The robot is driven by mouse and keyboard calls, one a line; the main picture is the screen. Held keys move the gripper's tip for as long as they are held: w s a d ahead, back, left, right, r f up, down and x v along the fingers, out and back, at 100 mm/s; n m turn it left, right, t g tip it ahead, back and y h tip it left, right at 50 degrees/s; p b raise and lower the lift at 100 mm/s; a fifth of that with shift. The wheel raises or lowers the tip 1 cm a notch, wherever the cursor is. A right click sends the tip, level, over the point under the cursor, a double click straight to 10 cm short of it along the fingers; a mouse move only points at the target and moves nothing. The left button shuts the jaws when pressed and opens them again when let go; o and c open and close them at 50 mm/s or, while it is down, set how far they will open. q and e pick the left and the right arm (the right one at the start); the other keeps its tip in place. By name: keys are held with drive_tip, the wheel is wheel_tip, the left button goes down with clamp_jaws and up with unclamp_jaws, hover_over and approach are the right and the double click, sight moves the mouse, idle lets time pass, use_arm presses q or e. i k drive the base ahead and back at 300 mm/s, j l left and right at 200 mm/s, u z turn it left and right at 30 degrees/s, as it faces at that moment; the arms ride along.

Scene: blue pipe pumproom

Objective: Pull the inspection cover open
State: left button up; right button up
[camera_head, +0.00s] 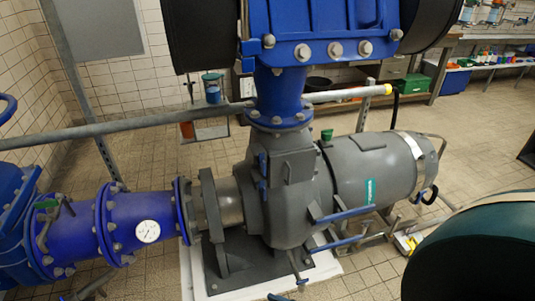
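A grey pump (285,215) stands in the middle on a dark base, under a blue vertical pipe (280,100). On the pump's neck is a grey raised plate (297,166) with small blue fittings (263,165) along its left side. It lies flat against the casing. I cannot tell for certain whether this plate is the inspection cover. Two blue bars (345,214) stick out to the right low on the pump. Neither of my grippers shows in this view.
A grey rail (130,124) crosses behind. A dark rounded body (480,255) fills the lower right. Tiled floor is open beyond the pump at right (470,150).

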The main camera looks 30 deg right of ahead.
sight(286, 169)
drive_tip(key=l+u, duration=0.2)
drive_tip(key=l, duration=1.7)
drive_tip(key=i+l, duration=0.15)
drive_tip(key=l, duration=0.2)
drive_tip(key=i+l, duration=0.2)
drive_tip(key=l, duration=0.15)
drive_tip(key=i+l+u, duration=0.1)
drive_tip(key=l, duration=0.2)
